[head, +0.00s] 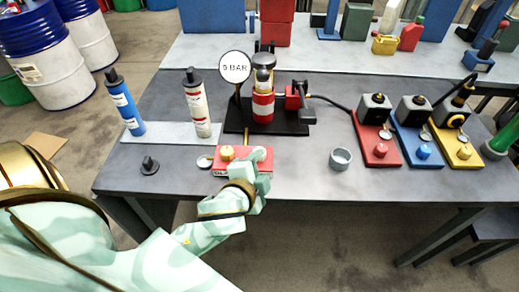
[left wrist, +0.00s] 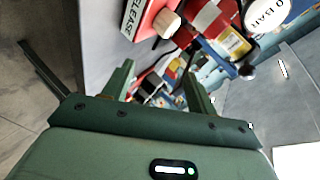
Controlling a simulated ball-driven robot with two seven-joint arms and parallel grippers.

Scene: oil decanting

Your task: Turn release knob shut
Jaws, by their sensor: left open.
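The release knob (head: 227,153) is a pale yellow round knob on a small red block (head: 237,172) at the front of the table. In the left wrist view the knob (left wrist: 166,23) looks tan and stands out from the red block (left wrist: 142,20), beside a white label reading "RELEASE". My left gripper (head: 262,170) is at the right end of the block in the head view. In the left wrist view its two green fingers (left wrist: 160,75) are apart with nothing held between them. The knob lies beyond the fingertips. My right gripper is not in view.
A grey ring (head: 341,158) lies to the right, a black knob (head: 150,164) to the left. Red, blue and yellow units stand farther right.

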